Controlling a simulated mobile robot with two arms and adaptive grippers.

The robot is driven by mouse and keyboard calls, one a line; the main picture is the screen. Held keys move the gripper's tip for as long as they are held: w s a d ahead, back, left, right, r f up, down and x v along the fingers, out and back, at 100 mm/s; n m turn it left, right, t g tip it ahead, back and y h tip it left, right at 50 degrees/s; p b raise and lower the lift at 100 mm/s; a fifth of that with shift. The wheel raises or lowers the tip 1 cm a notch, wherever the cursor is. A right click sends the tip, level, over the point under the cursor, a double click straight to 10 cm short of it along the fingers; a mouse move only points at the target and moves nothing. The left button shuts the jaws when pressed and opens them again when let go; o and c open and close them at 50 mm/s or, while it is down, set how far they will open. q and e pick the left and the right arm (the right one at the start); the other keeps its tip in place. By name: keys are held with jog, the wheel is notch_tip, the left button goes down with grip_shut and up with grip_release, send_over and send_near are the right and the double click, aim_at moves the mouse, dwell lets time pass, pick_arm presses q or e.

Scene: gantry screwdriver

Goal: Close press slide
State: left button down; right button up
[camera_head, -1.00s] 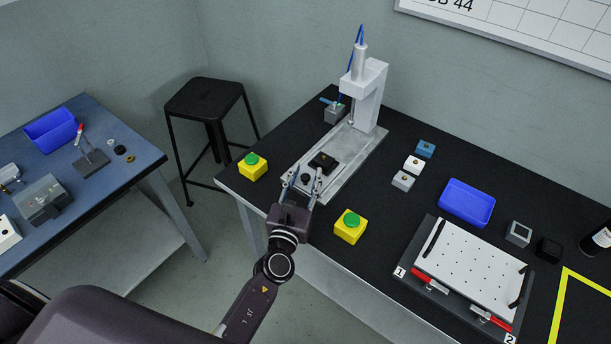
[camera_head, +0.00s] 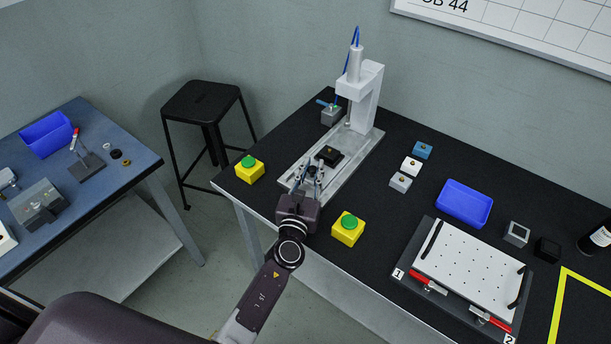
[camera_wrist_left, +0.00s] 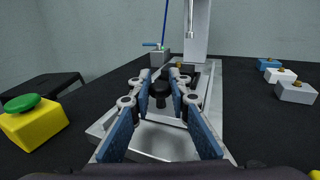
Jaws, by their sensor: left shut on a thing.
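The press (camera_head: 362,95) stands on a grey metal base at the back of the black table. Its slide carries a dark block (camera_head: 329,155), which sits in front of the press column, short of the ram. A black knob (camera_wrist_left: 160,90) stands at the slide's near end. My left gripper (camera_head: 310,172) is shut on the knob, with its blue-padded fingers (camera_wrist_left: 161,88) on both sides of it in the left wrist view. The fingers partly hide the knob in the head view. My right gripper is not in view.
Yellow boxes with green buttons stand left (camera_head: 249,170) and right (camera_head: 348,229) of my gripper. A small grey valve box (camera_head: 331,116) is beside the press column. Several small blocks, a blue bin (camera_head: 464,186) and a white perforated plate (camera_head: 468,270) lie to the right.

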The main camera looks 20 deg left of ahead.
pick_arm(q)
jog(key=c, duration=1.8)
grip_release()
jog(key=s, duration=1.2)
jog(key=shift+d, duration=0.3)
